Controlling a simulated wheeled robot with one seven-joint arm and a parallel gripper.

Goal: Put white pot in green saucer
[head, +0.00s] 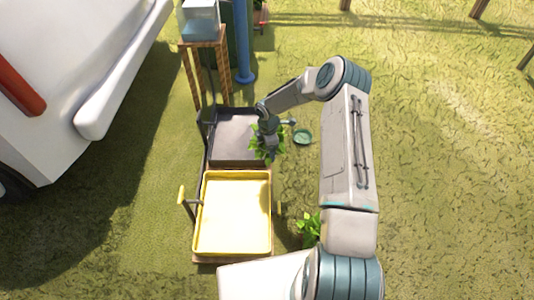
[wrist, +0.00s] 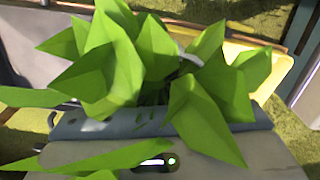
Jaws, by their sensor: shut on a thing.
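My gripper (head: 268,138) is over the right part of the dark tray, in among the green leaves of a plant (head: 262,153). It is shut on the pot of this plant, but the leaves hide the fingertips and nearly all of the pot. In the wrist view the leaves (wrist: 120,65) fill the middle, and only a small pale edge (wrist: 190,57), perhaps the white pot's rim, shows between them. The green saucer (head: 302,137) lies on the grass just right of the gripper and the tray, apart from both. It looks empty.
The dark tray (head: 230,128) and a yellow-rimmed tray (head: 203,215) stand in line left of my arm. Another leafy plant (head: 308,228) is near the yellow tray's right side. A wooden stand (head: 205,70) and blue post (head: 241,45) are behind. Open grass lies right.

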